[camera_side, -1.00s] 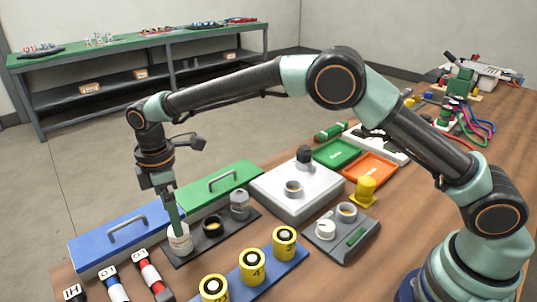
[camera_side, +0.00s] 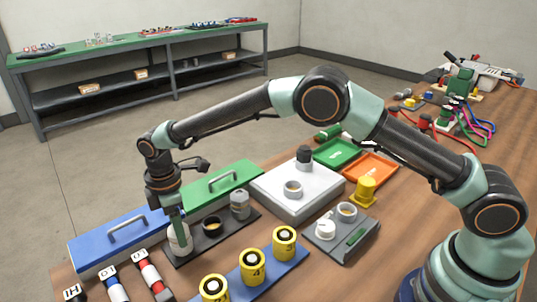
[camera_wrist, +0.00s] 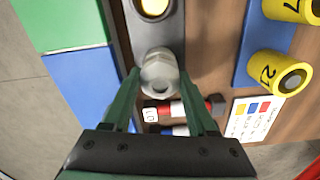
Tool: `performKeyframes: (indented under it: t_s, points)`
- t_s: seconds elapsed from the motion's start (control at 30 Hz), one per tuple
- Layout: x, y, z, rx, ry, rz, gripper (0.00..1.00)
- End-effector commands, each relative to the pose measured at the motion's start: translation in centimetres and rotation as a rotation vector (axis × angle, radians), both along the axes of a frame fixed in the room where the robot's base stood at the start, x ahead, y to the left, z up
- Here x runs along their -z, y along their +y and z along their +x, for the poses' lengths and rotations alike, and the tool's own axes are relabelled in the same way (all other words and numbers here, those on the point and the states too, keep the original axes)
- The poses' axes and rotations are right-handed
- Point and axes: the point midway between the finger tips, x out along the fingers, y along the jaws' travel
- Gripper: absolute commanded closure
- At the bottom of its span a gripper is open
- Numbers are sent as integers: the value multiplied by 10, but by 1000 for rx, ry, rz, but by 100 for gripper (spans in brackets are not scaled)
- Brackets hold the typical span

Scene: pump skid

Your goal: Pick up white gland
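The white gland (camera_side: 176,238) stands upright at the near left end of a dark tray (camera_side: 245,225). In the wrist view the gland (camera_wrist: 159,75) is a ridged, pale cap seen from above. My gripper (camera_side: 183,246) is down at the gland, and one green finger hides part of it in the side view. In the wrist view my gripper (camera_wrist: 160,76) has its two fingers apart, one on each side of the gland and close to it. I cannot tell whether the fingers touch it.
Beside the gland on the tray are a dark gland with a yellow opening (camera_side: 212,224) and a grey gland (camera_side: 239,204). A blue box (camera_side: 115,240) and a green box (camera_side: 225,180) with handles stand behind. Yellow numbered cylinders (camera_side: 251,264) stand on a blue strip in front.

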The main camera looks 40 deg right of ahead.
Motion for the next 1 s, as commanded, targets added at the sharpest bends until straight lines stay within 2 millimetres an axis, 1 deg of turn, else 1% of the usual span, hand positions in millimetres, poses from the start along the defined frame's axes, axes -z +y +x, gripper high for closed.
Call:
performKeyframes:
  t_s: [0.03,0.07,0.37,0.57,0.67,0.77,1.0]
  points:
    - [0,0,0,0,1,0,90]
    - [0,0,0,0,1,0,100]
    - [-2,0,0,0,0,0,100]
    - [-16,0,1,0,-2,2,100]
    - [-31,0,1,0,-4,2,100]
    - [-54,1,1,0,-6,3,100]
    - [-124,1,1,0,-6,4,100]
